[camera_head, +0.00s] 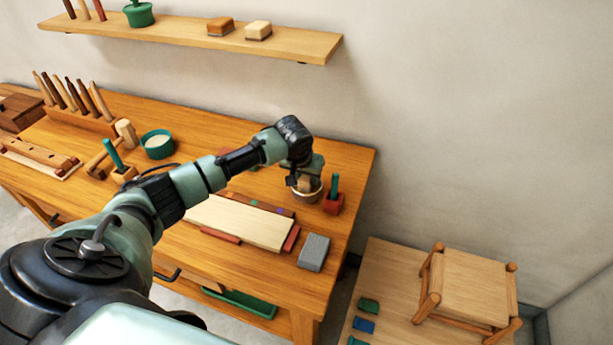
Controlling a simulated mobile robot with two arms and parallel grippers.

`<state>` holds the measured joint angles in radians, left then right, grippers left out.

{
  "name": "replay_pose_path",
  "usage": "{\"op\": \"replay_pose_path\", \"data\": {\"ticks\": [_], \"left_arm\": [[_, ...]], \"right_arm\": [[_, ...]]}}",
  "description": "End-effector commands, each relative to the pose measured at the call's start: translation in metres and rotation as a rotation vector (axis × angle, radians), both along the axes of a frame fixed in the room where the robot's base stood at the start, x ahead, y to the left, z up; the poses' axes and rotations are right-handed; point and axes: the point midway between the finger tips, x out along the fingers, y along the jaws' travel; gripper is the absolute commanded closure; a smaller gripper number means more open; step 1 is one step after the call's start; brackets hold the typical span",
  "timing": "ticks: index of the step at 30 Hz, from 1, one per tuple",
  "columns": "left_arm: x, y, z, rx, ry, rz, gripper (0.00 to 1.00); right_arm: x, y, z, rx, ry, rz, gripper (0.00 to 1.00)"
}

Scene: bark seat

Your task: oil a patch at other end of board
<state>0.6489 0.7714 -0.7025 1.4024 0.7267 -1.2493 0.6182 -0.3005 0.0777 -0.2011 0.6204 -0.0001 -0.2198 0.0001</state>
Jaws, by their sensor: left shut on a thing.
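A pale wooden board (240,222) lies flat on the orange-brown workbench (345,165), partly covered by my left arm in the head view. My left gripper (305,178) is at the board's far right, beyond its right end. It is shut on a small tan block (306,184), seen only in part. The block is at the mouth of a small round metal dish (308,195); I cannot tell whether it touches the inside. No oiled patch can be made out on the visible board. My right gripper is not in view.
A red holder with a green handle (333,198) stands right beside the dish. A grey block (314,252) lies near the bench's right edge. A green tub (157,144) and a tool rack (82,118) stand left. A stool (468,287) is at right.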

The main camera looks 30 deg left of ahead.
Motion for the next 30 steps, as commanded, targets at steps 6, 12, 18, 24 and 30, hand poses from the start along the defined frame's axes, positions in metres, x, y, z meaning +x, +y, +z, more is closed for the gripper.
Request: {"op": "replay_pose_path", "data": {"ticks": [6,12,18,24,30], "left_arm": [[0.0001,0.0,0.0004,0.0,0.0,0.0,1.0],[0.0001,0.0,0.0004,0.0,0.0,0.0,1.0],[0.0001,0.0,0.0002,0.0,0.0,0.0,1.0],[0.0001,0.0001,-0.0001,0.0,0.0,0.001,1.0],[0.0,0.0001,-0.0003,0.0,0.0,0.001,1.0]], "right_arm": [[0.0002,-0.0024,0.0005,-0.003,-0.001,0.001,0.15],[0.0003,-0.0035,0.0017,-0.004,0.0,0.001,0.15],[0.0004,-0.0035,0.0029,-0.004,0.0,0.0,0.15],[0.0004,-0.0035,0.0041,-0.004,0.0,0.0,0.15],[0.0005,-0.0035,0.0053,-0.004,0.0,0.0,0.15]]}}
